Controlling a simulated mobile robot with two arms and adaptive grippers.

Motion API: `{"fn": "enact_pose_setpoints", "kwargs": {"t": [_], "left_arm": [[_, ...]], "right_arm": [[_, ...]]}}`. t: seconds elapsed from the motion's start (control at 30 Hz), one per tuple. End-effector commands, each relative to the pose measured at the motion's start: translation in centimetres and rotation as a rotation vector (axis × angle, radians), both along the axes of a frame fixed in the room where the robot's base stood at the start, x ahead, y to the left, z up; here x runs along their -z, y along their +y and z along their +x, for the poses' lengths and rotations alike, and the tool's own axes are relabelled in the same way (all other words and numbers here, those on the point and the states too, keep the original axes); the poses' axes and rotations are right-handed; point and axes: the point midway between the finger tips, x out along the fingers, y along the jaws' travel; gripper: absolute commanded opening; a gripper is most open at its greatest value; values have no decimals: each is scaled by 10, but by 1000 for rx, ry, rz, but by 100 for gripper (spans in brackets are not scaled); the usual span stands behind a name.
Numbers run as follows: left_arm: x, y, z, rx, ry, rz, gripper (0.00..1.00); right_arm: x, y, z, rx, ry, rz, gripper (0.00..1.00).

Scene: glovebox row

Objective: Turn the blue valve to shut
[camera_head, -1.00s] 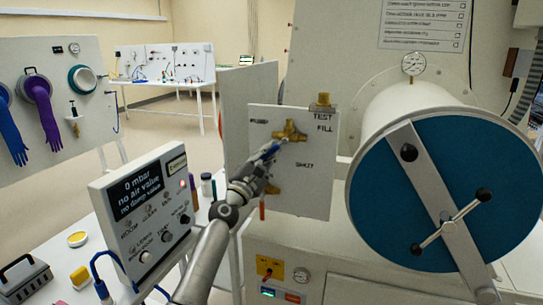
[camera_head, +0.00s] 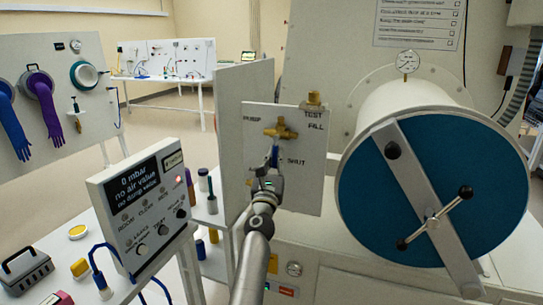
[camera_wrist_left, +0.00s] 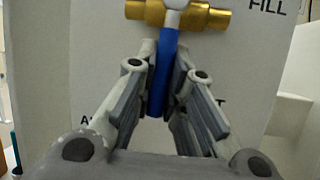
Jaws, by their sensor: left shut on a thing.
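The blue valve handle (camera_head: 274,157) hangs down from a brass valve body (camera_head: 281,131) on a white panel (camera_head: 310,180). Labels on the panel read TEST and FILL at the upper right and SHUT at the lower right. The handle points down, beside the SHUT label. My left gripper (camera_head: 270,176) is shut on the handle from below. In the left wrist view the blue handle (camera_wrist_left: 160,75) runs down between the two fingers (camera_wrist_left: 162,95), with the brass body (camera_wrist_left: 205,19) above. The right gripper is not in view.
A large blue round door (camera_head: 390,215) with a diagonal bar stands right of the panel. A control box (camera_head: 145,205) with a 0 mbar display stands at the left on a bench. Gloves (camera_head: 50,105) hang on a board at the far left.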

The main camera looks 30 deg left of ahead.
Motion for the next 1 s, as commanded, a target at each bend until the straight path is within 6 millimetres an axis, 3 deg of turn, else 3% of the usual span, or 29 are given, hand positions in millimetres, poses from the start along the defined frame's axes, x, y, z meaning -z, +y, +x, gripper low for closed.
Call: {"fn": "enact_pose_setpoints", "kwargs": {"t": [0.67,0.7,0.83,1.0], "left_arm": [[3,-4,1,0,-11,-64,0],[3,-4,1,0,-11,-64,15],[2,-4,1,0,-12,-64,31],[1,-4,1,0,-14,-63,35]], "right_arm": [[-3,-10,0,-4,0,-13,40],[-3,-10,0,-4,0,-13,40],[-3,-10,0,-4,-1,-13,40],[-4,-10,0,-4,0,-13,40]]}}
